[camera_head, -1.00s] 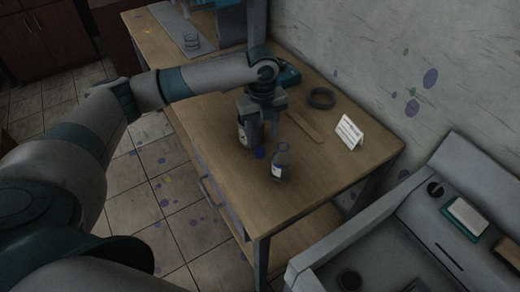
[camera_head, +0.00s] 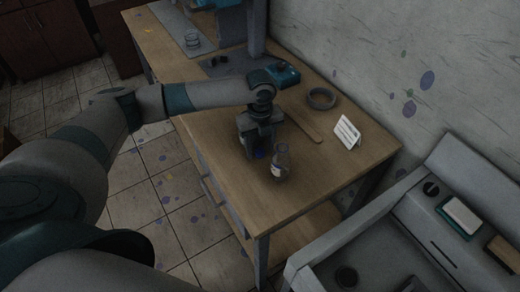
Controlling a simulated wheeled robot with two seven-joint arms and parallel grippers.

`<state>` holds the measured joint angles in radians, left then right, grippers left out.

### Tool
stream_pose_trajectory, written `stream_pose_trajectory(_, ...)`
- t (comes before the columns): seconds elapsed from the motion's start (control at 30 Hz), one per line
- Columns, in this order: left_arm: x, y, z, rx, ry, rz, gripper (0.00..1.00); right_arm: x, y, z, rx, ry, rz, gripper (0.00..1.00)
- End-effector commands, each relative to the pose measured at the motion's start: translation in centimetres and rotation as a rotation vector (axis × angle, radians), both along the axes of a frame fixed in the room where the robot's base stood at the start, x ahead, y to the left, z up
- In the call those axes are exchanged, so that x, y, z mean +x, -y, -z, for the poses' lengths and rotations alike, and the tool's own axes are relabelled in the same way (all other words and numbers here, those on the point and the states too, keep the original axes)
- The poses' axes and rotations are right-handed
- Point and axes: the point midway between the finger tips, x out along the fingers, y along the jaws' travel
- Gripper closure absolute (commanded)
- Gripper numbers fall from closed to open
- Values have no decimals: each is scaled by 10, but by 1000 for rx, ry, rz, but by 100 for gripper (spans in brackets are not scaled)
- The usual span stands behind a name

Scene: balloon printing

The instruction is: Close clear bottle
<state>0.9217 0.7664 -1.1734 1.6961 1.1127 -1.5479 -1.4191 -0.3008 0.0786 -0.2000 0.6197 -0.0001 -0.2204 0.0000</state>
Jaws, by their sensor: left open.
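The clear bottle (camera_head: 281,163) stands upright on the wooden table, with a pale label low on its side and an open neck. A small blue cap (camera_head: 260,154) shows just left of it, at the lower end of my left gripper (camera_head: 257,150). My left gripper points down and is open, close beside the bottle. I cannot tell whether its fingers touch the cap. The gripper hides the table behind it. My right gripper is out of view.
On the wooden table (camera_head: 325,170) are a flat wooden stick (camera_head: 302,126), a dark ring (camera_head: 321,98), a white folded card (camera_head: 347,132) and a teal device (camera_head: 284,74). A grey machine (camera_head: 420,215) stands at the lower right. The table's front right is clear.

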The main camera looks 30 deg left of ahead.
Motion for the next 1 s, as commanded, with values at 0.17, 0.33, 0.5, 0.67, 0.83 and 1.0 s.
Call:
stream_pose_trajectory(0.17, 0, 0, 1, 0, 0, 0, 52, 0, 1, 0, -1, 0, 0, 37)
stream_pose_trajectory(0.33, 0, 0, 1, 0, 0, 0, 52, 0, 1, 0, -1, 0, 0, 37)
stream_pose_trajectory(0.5, 0, 0, 1, 0, 0, 0, 66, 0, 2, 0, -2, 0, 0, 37)
stream_pose_trajectory(0.67, 0, 0, 1, 0, 0, 0, 95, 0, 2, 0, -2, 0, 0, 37)
stream_pose_trajectory(0.83, 0, 0, 1, 0, 0, 0, 95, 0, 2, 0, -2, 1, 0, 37)
stream_pose_trajectory(1.0, 0, 0, -1, -1, 1, -1, 95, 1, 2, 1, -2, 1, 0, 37)
